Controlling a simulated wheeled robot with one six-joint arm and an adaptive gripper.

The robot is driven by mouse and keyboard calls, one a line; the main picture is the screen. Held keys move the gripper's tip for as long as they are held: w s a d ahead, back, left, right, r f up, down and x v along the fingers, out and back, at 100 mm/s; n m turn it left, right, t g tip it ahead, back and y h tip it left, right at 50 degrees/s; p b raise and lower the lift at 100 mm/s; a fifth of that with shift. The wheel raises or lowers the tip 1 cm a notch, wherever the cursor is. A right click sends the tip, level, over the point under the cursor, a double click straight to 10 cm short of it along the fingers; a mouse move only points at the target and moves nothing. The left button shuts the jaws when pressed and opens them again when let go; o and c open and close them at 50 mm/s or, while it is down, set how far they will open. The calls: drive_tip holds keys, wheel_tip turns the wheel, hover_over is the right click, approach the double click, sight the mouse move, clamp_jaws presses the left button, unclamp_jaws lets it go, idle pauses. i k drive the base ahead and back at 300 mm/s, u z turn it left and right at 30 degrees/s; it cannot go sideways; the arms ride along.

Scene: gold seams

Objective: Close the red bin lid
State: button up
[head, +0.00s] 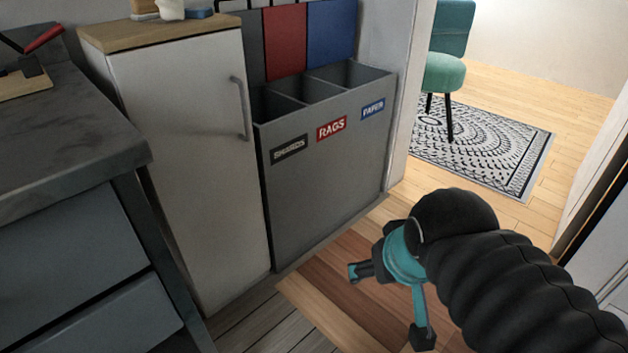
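The red bin lid (285,41) stands upright, open, at the back of a grey three-compartment bin (330,180). It rises behind the middle compartment, above the red label reading RAGS (331,128). A dark grey lid (250,50) stands open to its left and a blue lid (331,32) stands open to its right. My gripper (391,305) is in front of the bin, at the lower right and well apart from the lid. Its two fingers are spread wide, with nothing between them.
A white cabinet (190,150) with a grey handle stands directly left of the bin. A grey counter (65,130) with drawers is at the far left. To the right, a doorway opens onto a patterned rug (480,150) and a teal chair (446,72). Wooden floor lies before the bin.

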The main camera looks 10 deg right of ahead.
sight(284, 26)
drive_tip(key=u, duration=0.3)
drive_tip(key=i, duration=1.25)
drive_tip(key=z, duration=0.2)
